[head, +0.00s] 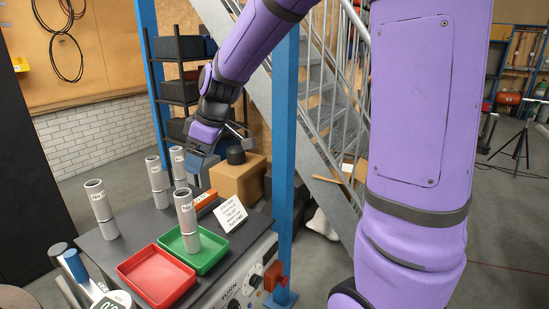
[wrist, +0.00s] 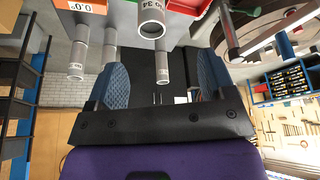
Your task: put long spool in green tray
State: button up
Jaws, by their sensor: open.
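Several grey spools with printed labels stand upright on the dark bench top. One (head: 186,216) has its base inside the green tray (head: 215,262); its open end shows in the wrist view (wrist: 152,28). Others stand at the left (head: 103,212) and farther back (head: 157,183), with one more behind (head: 178,166). Their lengths look similar, so I cannot tell surely which is the long one. My gripper (head: 203,170) is open and empty, above the bench behind the spool in the green tray. In the wrist view nothing lies between its blue fingers (wrist: 160,65).
A red tray (head: 157,279) sits left of the green one. An orange device (head: 207,203) and a white sign card (head: 230,213) stand at the right. A cardboard box (head: 238,178) is behind. A blue post (head: 284,150) rises beside the bench.

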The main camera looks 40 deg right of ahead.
jog(key=s+d+r+m+h, duration=0.1)
jog(key=s+r+m, duration=0.1)
jog(key=s, duration=0.6)
jog(key=s+d+r+m+t+h, duration=0.1)
jog(key=s+r+m, duration=0.2)
jog(key=s, duration=0.6)
jog(key=s+d+r+m+t+h, duration=0.1)
jog(key=s+m, duration=0.3)
jog(key=s, duration=0.4)
jog(key=shift+s+d+r, duration=0.25)
jog(key=shift+d+r, duration=0.3)
jog(key=shift+r, duration=0.2)
